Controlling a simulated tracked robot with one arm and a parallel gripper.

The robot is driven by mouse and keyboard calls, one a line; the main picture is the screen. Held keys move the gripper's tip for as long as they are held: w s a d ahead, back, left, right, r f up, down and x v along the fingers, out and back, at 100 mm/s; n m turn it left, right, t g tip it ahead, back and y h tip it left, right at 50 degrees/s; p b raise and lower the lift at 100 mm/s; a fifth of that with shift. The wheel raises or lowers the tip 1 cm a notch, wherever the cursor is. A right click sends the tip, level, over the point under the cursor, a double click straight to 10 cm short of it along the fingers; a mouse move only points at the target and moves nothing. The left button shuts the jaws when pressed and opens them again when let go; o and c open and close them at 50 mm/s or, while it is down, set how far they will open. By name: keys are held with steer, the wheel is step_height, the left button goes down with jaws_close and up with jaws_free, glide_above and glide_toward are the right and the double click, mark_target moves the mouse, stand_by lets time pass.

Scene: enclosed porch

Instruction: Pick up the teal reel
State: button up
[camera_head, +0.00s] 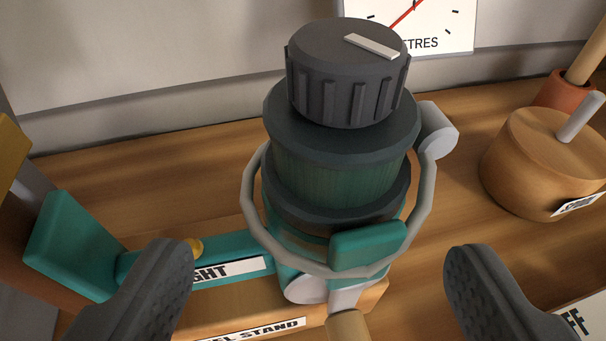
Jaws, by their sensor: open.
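The teal reel (340,178) stands upright in the middle of the camera view. It has a dark ribbed knob (348,75) with a pale mark on top, dark rims around a green spool, and a grey wire bail (248,205) around it. A teal foot (75,245) extends left with a label ending in "GHT". The reel rests on a wooden stand (262,331) with a label partly reading "EL STAND". My gripper (318,285) is open, with one dark finger at lower left and one at lower right. The reel lies between and beyond the fingertips; neither appears to touch it.
A round wooden object (545,160) with a grey peg sits at the right, near an orange-brown pot (563,92). A white dial card (440,22) is on the back wall. A partly seen label card (580,318) is at lower right. Bare wood shelf (150,165) shows left of the reel.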

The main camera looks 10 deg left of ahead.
mark_target(334, 256)
steer(key=shift+d+x, duration=0.1)
steer(key=shift+x, duration=1.25)
steer(key=shift+d+x, duration=0.15)
steer(key=shift+x, duration=1.25)
steer(key=shift+r, duration=0.15)
steer(key=c, duration=1.2)
